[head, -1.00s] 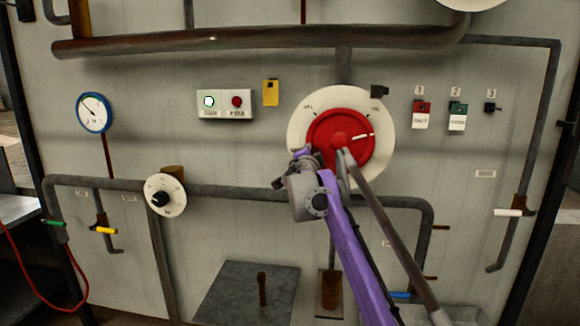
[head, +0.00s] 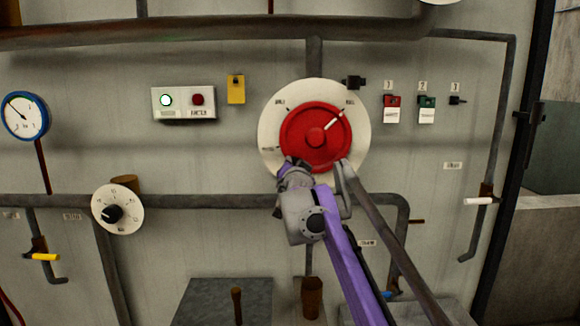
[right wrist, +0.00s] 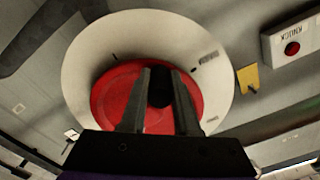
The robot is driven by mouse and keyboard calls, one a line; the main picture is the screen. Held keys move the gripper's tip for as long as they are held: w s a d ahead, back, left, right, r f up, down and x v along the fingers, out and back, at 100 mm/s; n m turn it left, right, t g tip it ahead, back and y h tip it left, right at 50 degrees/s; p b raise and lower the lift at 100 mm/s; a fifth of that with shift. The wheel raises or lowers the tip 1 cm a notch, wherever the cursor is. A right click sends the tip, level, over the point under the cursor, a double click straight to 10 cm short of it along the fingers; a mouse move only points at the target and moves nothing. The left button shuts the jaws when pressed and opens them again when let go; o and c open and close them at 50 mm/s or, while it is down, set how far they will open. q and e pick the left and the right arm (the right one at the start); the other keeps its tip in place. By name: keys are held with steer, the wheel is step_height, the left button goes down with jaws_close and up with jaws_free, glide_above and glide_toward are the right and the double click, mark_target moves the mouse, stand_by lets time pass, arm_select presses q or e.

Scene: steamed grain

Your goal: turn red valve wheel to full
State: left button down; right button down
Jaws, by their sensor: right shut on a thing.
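The red valve wheel (head: 312,126) sits on a round white dial plate (head: 276,104) on the grey panel. Its white pointer line slants up and right, toward the dial's upper-right label. My right gripper (head: 317,168) is at the wheel's lower edge, shut on the wheel. In the right wrist view, the gripper's two fingers (right wrist: 160,85) reach over the red wheel (right wrist: 112,95), with a dark rounded part between them. The fingers hide part of the wheel there, and the exact contact is hard to see. My left gripper is not in view.
A pipe (head: 200,33) runs above the wheel and another (head: 190,201) below it. A switch box (head: 183,103) with a lit green lamp and a yellow tag (head: 236,90) are on the left. Red (head: 391,100) and green (head: 427,101) tagged switches are on the right.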

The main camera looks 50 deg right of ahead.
steer(key=shift+d, duration=0.1)
steer(key=c, duration=1.1)
jaws_free()
steer(key=o, duration=0.4)
steer(key=shift+s+d, duration=0.15)
steer(key=shift+o, duration=0.2)
steer(key=shift+a, duration=0.2)
steer(key=b+v, duration=0.2)
steer(key=v, duration=0.8)
steer(key=shift+s+a, duration=0.15)
steer(key=shift+a, duration=0.1)
